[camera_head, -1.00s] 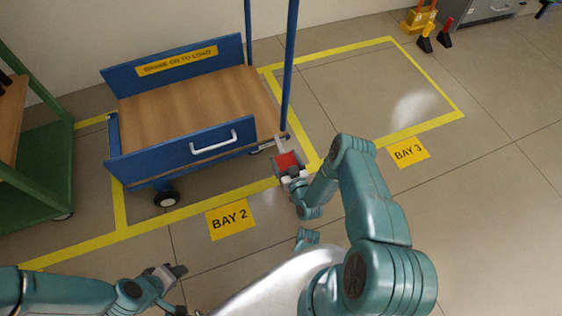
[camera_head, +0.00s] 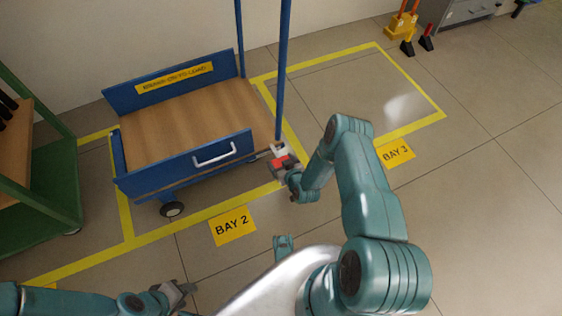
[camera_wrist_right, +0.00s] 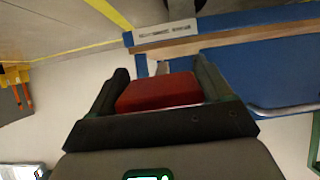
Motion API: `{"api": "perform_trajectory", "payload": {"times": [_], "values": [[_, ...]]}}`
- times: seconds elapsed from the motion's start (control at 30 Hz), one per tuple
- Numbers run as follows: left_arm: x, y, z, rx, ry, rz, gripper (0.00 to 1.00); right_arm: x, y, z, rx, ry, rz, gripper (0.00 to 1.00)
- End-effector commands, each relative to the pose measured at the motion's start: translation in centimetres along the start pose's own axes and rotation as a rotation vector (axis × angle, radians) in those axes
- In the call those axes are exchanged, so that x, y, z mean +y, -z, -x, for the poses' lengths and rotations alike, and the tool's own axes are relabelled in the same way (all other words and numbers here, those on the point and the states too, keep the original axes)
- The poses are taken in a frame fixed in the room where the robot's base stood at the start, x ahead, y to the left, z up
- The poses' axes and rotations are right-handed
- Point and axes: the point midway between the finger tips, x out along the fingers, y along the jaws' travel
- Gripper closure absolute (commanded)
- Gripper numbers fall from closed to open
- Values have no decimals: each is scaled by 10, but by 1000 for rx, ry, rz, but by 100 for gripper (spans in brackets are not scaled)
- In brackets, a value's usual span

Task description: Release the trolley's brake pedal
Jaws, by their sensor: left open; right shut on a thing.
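The blue trolley (camera_head: 180,164) with a wooden deck stands in the bay marked BAY 2. Its red brake pedal (camera_head: 282,162) sticks out at the trolley's near right corner on a short pale lever (camera_head: 279,149). My right gripper (camera_head: 287,168) is shut on the pedal. In the right wrist view the red pedal (camera_wrist_right: 160,92) lies between the two dark fingers of the right gripper (camera_wrist_right: 163,78), and the trolley's blue side (camera_wrist_right: 265,70) is just beyond. My left gripper (camera_head: 178,291) is open and empty, low at the left, well away from the trolley.
A green rack (camera_head: 45,190) stands left of the trolley. Blue uprights (camera_head: 281,70) rise from the trolley's right end. BAY 3 (camera_head: 396,152) is empty floor inside yellow lines. Yellow equipment (camera_head: 401,25) and a grey cabinet (camera_head: 468,10) stand at the back right.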

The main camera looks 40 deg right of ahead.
Motion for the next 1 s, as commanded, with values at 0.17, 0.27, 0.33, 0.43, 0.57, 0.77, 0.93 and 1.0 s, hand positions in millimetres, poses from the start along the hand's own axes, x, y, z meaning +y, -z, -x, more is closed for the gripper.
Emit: {"api": "perform_trajectory", "payload": {"times": [0.17,0.27,0.33,0.43,0.57,0.77,0.93,1.0], "values": [[2,-1,3,-2,0,-3,57,1,12,0,16,-4,4,75],[2,-1,3,-2,0,-3,57,0,13,1,18,-4,4,76],[2,-1,3,-2,0,-3,57,0,13,1,18,-3,4,76],[2,-1,3,-2,0,-4,57,-1,14,1,18,-3,4,76],[2,-1,3,-2,0,-4,57,-1,14,1,19,-2,5,76],[2,-1,3,-2,0,-3,57,-1,14,0,20,-1,5,12],[2,-1,3,-2,0,-3,57,-1,11,1,13,-1,3,0],[2,-1,3,-2,0,-3,57,-2,11,2,11,-1,2,0]]}}
